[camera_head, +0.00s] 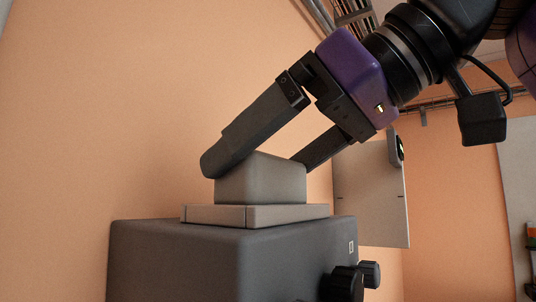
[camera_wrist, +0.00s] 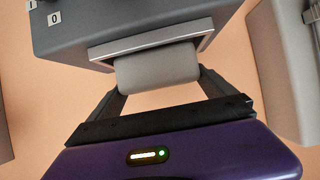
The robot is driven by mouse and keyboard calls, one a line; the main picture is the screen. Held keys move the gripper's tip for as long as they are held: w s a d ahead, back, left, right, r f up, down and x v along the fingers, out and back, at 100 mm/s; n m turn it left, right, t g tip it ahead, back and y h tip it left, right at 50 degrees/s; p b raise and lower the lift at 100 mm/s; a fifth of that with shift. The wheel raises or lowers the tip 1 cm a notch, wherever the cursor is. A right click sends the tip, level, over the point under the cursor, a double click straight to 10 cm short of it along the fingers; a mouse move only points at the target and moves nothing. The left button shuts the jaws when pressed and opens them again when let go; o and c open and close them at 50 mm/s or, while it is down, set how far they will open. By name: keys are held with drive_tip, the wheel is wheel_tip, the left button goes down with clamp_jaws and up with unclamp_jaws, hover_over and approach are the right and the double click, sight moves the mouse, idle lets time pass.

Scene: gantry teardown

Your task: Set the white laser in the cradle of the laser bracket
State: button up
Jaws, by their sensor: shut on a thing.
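The white laser, seen as a pale rounded block (camera_head: 262,182), sits between the two fingers of my gripper (camera_head: 256,165). My gripper is shut on it from above at a slant. The block also shows in the wrist view (camera_wrist: 157,68) between the fingers. Its lower end meets a pale flat rim or plate (camera_head: 215,214) on top of a dark grey housing (camera_head: 180,262). Whether it rests fully there, I cannot tell. The rim also shows in the wrist view (camera_wrist: 110,51). No part is clearly recognisable as the laser bracket's cradle; this rim may be it.
Dark knobs (camera_head: 345,283) stick out from the housing's right side. A pale panel (camera_head: 372,200) stands behind it on the right. In the wrist view, a grey box (camera_wrist: 285,65) stands at the right edge. An orange wall is behind; the space left of my gripper looks clear.

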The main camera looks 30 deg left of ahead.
drive_tip(key=shift+f, duration=0.5)
idle(0.6)
drive_tip(key=o, duration=1.2)
drive_tip(key=b+v, duration=0.1)
drive_tip(key=v, duration=0.7)
drive_tip(key=shift+b, duration=0.3)
drive_tip(key=shift+a, duration=0.1)
